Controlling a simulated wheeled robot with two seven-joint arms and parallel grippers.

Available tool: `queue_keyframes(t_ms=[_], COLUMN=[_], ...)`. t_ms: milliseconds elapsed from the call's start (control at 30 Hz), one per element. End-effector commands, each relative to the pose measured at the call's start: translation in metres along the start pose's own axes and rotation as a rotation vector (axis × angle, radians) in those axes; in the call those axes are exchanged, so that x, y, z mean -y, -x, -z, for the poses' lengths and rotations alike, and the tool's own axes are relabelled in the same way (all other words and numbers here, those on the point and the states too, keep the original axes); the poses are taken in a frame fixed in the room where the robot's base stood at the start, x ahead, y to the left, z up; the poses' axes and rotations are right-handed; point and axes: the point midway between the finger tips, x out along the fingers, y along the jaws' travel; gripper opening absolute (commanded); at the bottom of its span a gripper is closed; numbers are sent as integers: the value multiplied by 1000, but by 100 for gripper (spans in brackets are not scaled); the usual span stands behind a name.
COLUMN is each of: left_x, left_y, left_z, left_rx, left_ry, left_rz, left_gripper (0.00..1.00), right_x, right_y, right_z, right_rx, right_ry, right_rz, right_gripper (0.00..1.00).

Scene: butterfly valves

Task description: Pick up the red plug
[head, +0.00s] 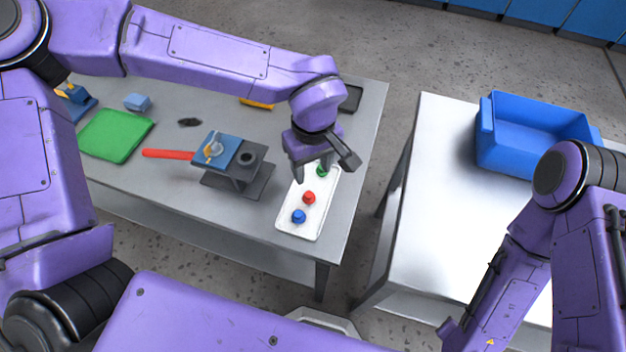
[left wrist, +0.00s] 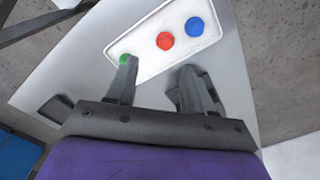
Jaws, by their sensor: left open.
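The red plug (head: 309,198) stands in the white tray (head: 285,228) on the grey table, between a blue plug (head: 298,216) and a green plug (head: 322,171). It also shows in the left wrist view (left wrist: 165,41). My left gripper (head: 325,171) is open and empty above the tray, at its green-plug end. In the left wrist view, the red plug lies beyond the gap between the fingertips (left wrist: 158,66). The left finger partly covers the green plug (left wrist: 125,60). My right arm shows at the right, but its gripper is not visible.
A valve fixture (head: 238,180) with a red handle (head: 168,154) stands left of the tray. A blue bin (head: 530,135) sits on a separate white table (head: 430,230), across a gap.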

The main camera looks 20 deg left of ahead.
Motion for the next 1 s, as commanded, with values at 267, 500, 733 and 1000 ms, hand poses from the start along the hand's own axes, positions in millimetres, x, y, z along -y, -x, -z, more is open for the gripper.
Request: queue_keyframes(t_ms=[267, 500, 733, 1000], left_x=[4, 11, 12, 11], left_y=[-36, -68, -99, -100], left_z=[0, 2, 2, 2], left_rx=[18, 18, 17, 15], left_ry=[5, 10, 6, 6], left_rz=[-6, -5, -9, -10], left_gripper=[52, 52, 52, 29], right_x=[-1, -1, -1, -1], right_y=[1, 8, 10, 9], right_z=[0, 3, 3, 3], right_rx=[2, 2, 1, 1], right_ry=[1, 0, 0, 0], right_rz=[-1, -1, -1, -1], right_gripper=[50, 50, 50, 50])
